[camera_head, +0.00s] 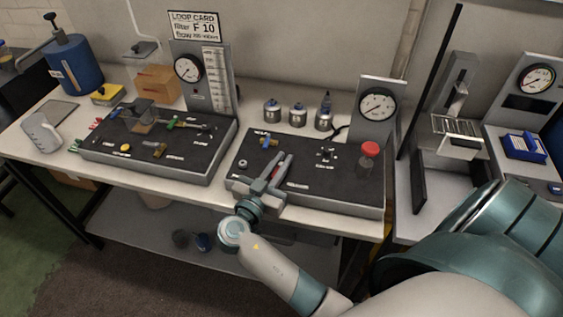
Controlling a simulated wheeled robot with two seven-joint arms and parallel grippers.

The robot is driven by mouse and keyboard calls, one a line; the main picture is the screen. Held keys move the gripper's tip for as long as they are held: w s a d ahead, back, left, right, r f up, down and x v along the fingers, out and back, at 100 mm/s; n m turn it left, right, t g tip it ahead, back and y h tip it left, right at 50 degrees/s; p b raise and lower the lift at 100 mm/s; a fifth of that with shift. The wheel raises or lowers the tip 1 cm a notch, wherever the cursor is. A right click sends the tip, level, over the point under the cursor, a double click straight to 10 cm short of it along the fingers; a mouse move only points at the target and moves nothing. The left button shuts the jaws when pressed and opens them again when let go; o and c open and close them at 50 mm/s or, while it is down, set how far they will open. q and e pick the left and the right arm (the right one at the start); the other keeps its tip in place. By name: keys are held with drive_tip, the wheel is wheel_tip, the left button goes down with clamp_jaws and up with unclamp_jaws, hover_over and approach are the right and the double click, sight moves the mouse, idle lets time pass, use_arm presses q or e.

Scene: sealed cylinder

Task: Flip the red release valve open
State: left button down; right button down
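My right gripper (277,168) reaches in from the lower right, over the front left part of the right-hand black panel (330,185). Its two fingers point away from me and stand apart with a narrow gap. A small reddish part (278,184) shows between the fingers, partly hidden by them; I cannot tell whether it is the release valve's handle or whether they touch it. A red round knob (370,149) stands upright at the right end of the panel, clear of the gripper. My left gripper is not in view.
A small blue valve (268,142) sits just behind the fingers. A pressure gauge (377,104) rises behind the panel, with metal canisters (298,115) to its left. A second black panel (160,147) with valves lies to the left. My arm covers the lower right.

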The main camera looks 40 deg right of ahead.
drive_tip(key=shift+f+n+t+b, duration=0.15)
drive_tip(key=shift+n+t+b, duration=0.15)
drive_tip(key=shift+b, duration=0.1)
drive_tip(key=shift+d+n+t+y+b, duration=0.1)
drive_tip(key=shift+n+t+y+b, duration=0.45)
drive_tip(key=shift+t+b, duration=0.25)
drive_tip(key=shift+n+t+y, duration=0.25)
drive_tip(key=shift+t+y, duration=0.05)
drive_tip(key=shift+y, duration=0.05)
drive_tip(key=shift+n+t+y+b, duration=0.3)
drive_tip(key=shift+n+t, duration=0.1)
drive_tip(key=c, duration=1.8)
unclamp_jaws()
